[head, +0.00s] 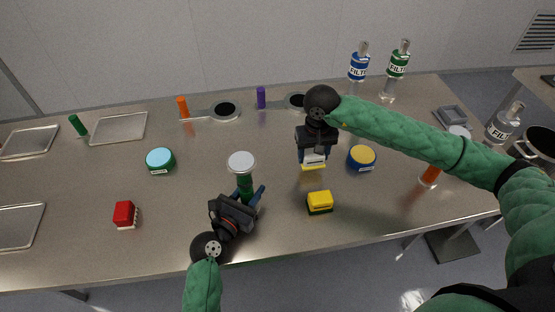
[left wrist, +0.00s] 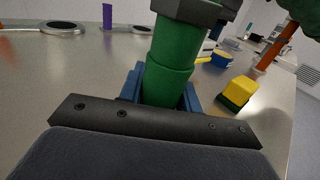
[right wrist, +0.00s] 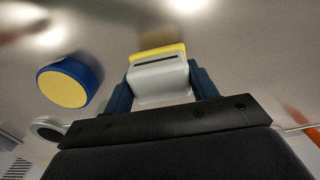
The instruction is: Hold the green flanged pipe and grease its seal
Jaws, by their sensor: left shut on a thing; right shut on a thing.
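My left gripper (head: 246,203) is shut on the green flanged pipe (head: 245,186) and holds it upright near the table's front middle. A round pale grey flange (head: 241,160) tops the pipe. In the left wrist view, the pipe (left wrist: 178,60) sits between the blue fingers. My right gripper (head: 314,148) is shut on a pale grey tool (right wrist: 158,80) with a yellow edge (right wrist: 157,52). It is above the table, to the right of the pipe and apart from it. I cannot make out the seal.
A blue tin with yellow top (head: 361,157) stands right of the tool. A green tin with light blue top (head: 160,160) stands left. A yellow and green block (head: 320,202) lies right of the pipe. A red block (head: 124,214) and metal trays (head: 119,127) are at the left. Filter bottles (head: 359,66) stand behind.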

